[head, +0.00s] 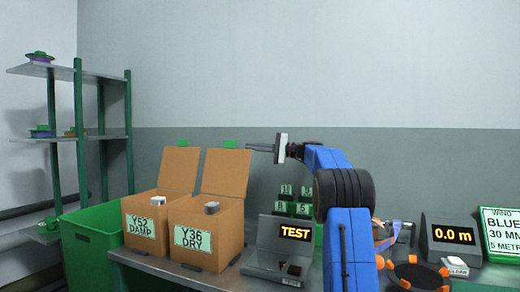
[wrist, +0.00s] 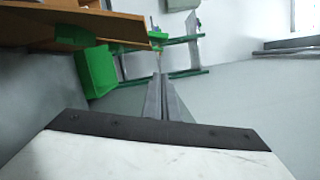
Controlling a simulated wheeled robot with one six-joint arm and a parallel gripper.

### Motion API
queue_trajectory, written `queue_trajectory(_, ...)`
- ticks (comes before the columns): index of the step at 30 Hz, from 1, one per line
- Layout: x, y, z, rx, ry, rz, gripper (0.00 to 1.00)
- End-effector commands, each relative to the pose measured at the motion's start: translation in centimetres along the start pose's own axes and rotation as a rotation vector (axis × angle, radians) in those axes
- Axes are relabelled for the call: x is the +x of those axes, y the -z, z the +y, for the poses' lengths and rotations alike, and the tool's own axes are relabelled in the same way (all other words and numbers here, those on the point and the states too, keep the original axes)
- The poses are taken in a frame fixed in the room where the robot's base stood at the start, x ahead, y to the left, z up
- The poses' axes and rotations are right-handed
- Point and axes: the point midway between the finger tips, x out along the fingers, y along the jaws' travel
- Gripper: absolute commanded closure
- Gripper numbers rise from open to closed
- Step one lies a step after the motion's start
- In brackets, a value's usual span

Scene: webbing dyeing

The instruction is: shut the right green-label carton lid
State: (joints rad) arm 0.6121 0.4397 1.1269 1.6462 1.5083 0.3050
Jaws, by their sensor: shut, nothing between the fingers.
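The right green-label carton (head: 198,258), marked Y36 DRY, stands on the bench with its brown lid (head: 226,175) raised and leaning back. A green tab (head: 230,144) sits at the lid's top edge. A small grey item shows at the carton's opening. My gripper (head: 249,147) is shut and empty, pointing left, with its fingertips close to the lid's upper right corner. I cannot tell whether they touch. In the wrist view the shut fingers (wrist: 159,80) lie below brown cardboard with a green tab (wrist: 75,37) at the upper left.
A left carton (head: 140,245), marked Y52 DAMP, also stands open. A green bin (head: 85,245) and a green-posted shelf (head: 80,135) are at the left. A TEST display (head: 290,232) stands right of the cartons, with small green-labelled boxes (head: 295,208) behind it.

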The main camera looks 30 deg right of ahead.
Motion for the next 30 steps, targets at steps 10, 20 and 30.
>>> queue_trajectory(10,4.6,-1.6,-0.1,-0.002,0.000,0.000,1.00)
queue_trajectory(20,5.1,-3.7,0.0,0.000,0.000,0.001,1.00)
queue_trajectory(30,5.2,-3.9,0.0,0.000,0.000,0.001,1.00)
